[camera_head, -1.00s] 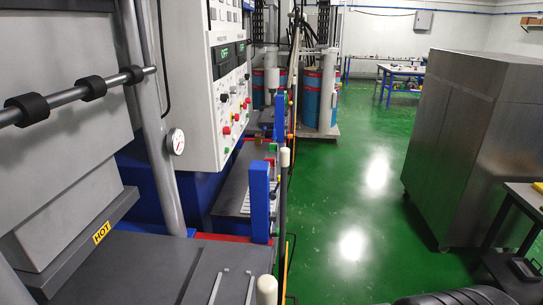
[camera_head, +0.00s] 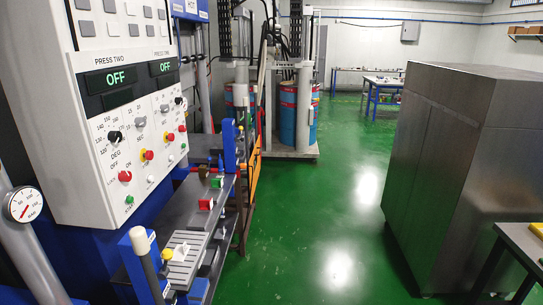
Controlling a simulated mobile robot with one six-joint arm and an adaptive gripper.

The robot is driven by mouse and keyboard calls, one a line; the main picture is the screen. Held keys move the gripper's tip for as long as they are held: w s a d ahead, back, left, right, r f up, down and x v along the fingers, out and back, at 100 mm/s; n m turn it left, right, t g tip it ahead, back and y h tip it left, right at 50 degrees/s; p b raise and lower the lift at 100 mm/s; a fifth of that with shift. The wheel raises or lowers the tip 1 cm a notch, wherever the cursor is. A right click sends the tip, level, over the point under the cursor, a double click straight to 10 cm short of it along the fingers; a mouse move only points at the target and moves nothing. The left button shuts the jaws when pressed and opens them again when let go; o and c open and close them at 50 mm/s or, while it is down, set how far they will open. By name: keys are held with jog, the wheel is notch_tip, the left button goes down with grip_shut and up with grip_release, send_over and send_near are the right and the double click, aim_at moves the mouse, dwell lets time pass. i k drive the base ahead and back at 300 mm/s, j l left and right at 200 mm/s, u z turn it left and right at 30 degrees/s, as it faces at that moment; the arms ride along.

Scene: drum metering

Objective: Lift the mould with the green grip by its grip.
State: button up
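A small green piece (camera_head: 217,182) shows on the dark bench beside the presses, left of centre. It may be the green grip of a mould, but it is too small to make out the mould body. My gripper is not in view.
A control panel (camera_head: 125,115) with two OFF displays stands at the left, beside a gauge (camera_head: 24,204). Blue posts (camera_head: 139,262) rise at the bench. A large metal cabinet (camera_head: 460,170) and a table (camera_head: 525,245) stand right. Green floor (camera_head: 320,220) between is clear.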

aim_at(216, 191)
jog(key=i+l, duration=0.1)
jog(key=i, duration=0.55)
jog(key=i+l, duration=0.1)
jog(key=i, duration=0.55)
jog(key=i+l+u, duration=0.1)
jog(key=i, duration=0.55)
jog(key=i+j+u, duration=0.2)
jog(key=i+u, duration=1.05)
jog(key=i, duration=0.15)
jog(key=i+l+u, duration=0.4)
jog(key=i+j, duration=0.05)
jog(key=j, duration=0.05)
